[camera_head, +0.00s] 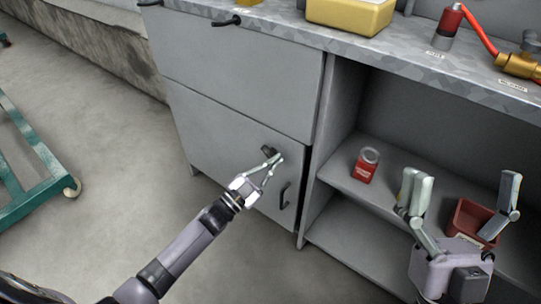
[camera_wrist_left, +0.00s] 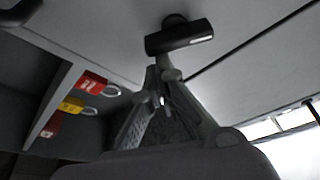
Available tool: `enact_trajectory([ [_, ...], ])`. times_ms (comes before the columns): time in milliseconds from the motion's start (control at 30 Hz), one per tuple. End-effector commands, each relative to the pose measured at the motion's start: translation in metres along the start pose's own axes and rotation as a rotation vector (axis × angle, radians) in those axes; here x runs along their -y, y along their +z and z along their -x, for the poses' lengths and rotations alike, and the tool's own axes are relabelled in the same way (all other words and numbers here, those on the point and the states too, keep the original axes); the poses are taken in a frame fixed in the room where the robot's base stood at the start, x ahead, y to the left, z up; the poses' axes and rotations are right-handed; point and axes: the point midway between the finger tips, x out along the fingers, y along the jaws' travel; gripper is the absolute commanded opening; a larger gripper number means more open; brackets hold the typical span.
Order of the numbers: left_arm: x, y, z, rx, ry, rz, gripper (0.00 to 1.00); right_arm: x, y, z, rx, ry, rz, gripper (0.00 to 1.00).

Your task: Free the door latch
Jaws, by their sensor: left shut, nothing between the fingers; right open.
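The lower grey cabinet door (camera_head: 222,128) is closed or nearly closed. Its small dark latch (camera_head: 267,150) sits near the door's upper right part. In the left wrist view the latch (camera_wrist_left: 180,38) is a black bar on a round base. My left gripper (camera_head: 274,161) is shut and empty, its fingertips right at the latch; in the left wrist view the fingertips (camera_wrist_left: 163,64) are just below the bar. Whether they touch it I cannot tell. A black handle (camera_head: 285,195) is lower on the door. My right gripper (camera_head: 464,184) is open and empty, in front of the shelves.
The worktop carries a yellow container (camera_head: 350,12) and a brass fitting with red hose (camera_head: 519,66). A green wheeled frame (camera_head: 30,190) stands left; the floor between is clear.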

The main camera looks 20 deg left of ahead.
Motion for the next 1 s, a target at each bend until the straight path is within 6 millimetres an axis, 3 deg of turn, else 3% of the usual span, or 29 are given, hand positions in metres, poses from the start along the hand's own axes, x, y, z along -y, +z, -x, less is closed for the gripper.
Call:
enact_trajectory([
  [400,-0.007,0.010,0.003,0.001,0.132,-0.376,0.00,-0.005,0.039,0.000,0.219,0.007,0.013,0.91],
  [800,-0.010,0.021,0.007,0.001,0.254,-0.722,0.00,-0.011,0.081,0.014,0.472,0.018,0.024,0.91],
  [1000,-0.011,0.024,0.008,0.000,0.269,-0.769,0.00,-0.012,0.088,0.019,0.511,0.020,0.025,0.91],
])
